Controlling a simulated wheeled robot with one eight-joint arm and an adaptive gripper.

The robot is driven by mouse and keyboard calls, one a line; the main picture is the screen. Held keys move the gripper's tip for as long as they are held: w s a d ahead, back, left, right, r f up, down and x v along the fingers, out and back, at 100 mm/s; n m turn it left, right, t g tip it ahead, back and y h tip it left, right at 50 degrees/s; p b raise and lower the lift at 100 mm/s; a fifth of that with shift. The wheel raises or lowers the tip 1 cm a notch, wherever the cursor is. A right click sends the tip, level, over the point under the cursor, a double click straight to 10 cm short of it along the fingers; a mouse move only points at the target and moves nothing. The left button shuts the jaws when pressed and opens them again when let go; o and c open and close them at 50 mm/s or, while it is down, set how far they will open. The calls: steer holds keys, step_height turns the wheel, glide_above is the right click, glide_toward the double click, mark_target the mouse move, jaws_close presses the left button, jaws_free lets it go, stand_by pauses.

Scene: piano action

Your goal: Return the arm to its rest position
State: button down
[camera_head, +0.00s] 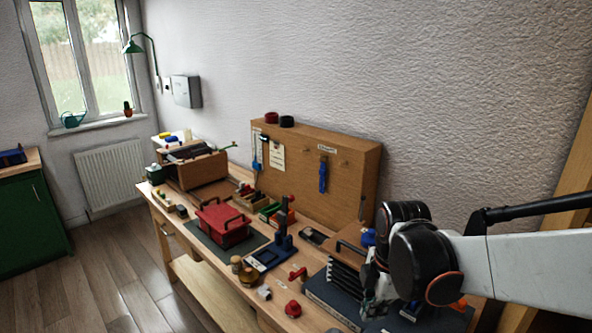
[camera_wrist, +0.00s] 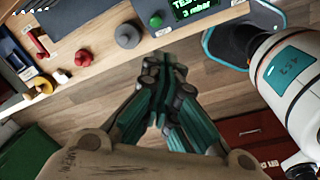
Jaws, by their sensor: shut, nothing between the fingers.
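My gripper (camera_wrist: 165,68) shows in the wrist view with its teal and grey fingers together and nothing between them. It is over the wooden floor, just off the edge of the workbench (camera_wrist: 190,33). In the head view my arm (camera_head: 530,265) reaches in from the right, a white link with black joints, over the right end of the bench (camera_head: 150,187).
A red toolbox (camera_head: 222,226), a blue stand (camera_head: 280,245) and a dark slotted rack (camera_head: 335,290) stand on the bench. A wooden pegboard (camera_head: 350,165) stands behind. The wrist view shows a red knob (camera_wrist: 83,58), a dark knob (camera_wrist: 127,36) and a green-lit display (camera_wrist: 195,10) near the bench edge.

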steer(key=s+d+r+m+t+b, duration=0.1)
steer(key=s+r+m+t, duration=0.1)
steer(key=s+m, duration=0.3)
steer(key=s+d+r+m+t+b, duration=0.1)
steer(key=s+m, duration=0.5)
steer(key=m, duration=0.8)
steer(key=r+t+b, duration=0.1)
steer(key=t, duration=0.1)
steer(key=shift+d+r+t+h, duration=0.2)
steer(key=shift+d+t+h, duration=0.1)
steer(key=shift+t, duration=0.1)
steer(key=shift+s, duration=0.1)
stand_by(1.0)
